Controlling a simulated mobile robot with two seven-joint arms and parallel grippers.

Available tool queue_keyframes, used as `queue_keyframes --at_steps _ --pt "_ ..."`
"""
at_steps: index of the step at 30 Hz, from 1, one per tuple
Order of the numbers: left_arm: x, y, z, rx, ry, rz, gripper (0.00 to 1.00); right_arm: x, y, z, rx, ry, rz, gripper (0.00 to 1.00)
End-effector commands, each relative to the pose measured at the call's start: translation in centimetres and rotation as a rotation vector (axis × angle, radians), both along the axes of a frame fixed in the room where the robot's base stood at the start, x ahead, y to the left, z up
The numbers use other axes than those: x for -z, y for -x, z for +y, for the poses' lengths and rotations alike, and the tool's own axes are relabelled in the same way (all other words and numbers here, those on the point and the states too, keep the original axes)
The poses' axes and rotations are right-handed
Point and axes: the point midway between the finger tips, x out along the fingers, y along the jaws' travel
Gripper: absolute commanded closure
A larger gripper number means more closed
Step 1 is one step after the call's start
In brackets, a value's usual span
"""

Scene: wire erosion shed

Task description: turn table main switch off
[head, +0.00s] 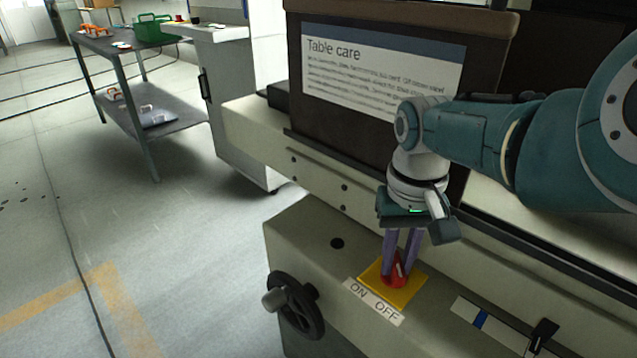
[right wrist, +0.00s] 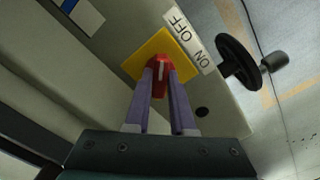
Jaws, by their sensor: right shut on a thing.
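The main switch is a red knob (head: 397,280) with a white mark, set on a yellow plate (head: 368,277). A white label (head: 373,302) reading ON and OFF lies along the plate's front edge. My right gripper (head: 395,270) points down from above, and its two purple fingers are shut on the knob. In the right wrist view the knob (right wrist: 160,64) shows between the fingertips. Its white mark runs nearly up and down the picture there; I cannot tell exactly which word it points at. My left gripper is not in view.
A black handwheel (head: 297,304) juts from the housing left of the switch. A small black lever (head: 543,334) and a white strip with a blue mark (head: 481,319) lie to the right. A "Table care" sign (head: 380,70) stands behind. Open floor lies left.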

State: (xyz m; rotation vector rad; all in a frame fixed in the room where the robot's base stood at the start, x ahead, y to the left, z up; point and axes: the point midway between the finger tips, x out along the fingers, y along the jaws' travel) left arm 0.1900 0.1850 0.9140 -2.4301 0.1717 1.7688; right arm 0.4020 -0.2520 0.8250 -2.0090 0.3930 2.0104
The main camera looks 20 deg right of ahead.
Motion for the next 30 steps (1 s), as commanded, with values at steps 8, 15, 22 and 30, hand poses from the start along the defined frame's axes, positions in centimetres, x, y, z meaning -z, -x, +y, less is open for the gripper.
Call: queue_keyframes --at_steps 8,15,22,30 --pt "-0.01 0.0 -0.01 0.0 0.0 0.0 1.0 -0.02 -0.03 -0.03 -0.011 0.001 -0.001 1.0" --pt "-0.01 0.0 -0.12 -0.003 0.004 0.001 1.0 -0.03 -0.04 -0.02 -0.011 0.001 -0.001 0.7" --pt "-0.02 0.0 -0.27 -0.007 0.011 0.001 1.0 -0.02 -0.03 0.0 -0.009 0.0 -0.001 0.47" --pt "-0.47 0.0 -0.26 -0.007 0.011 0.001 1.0 -0.51 -0.04 0.01 -0.009 0.0 -0.001 0.47"
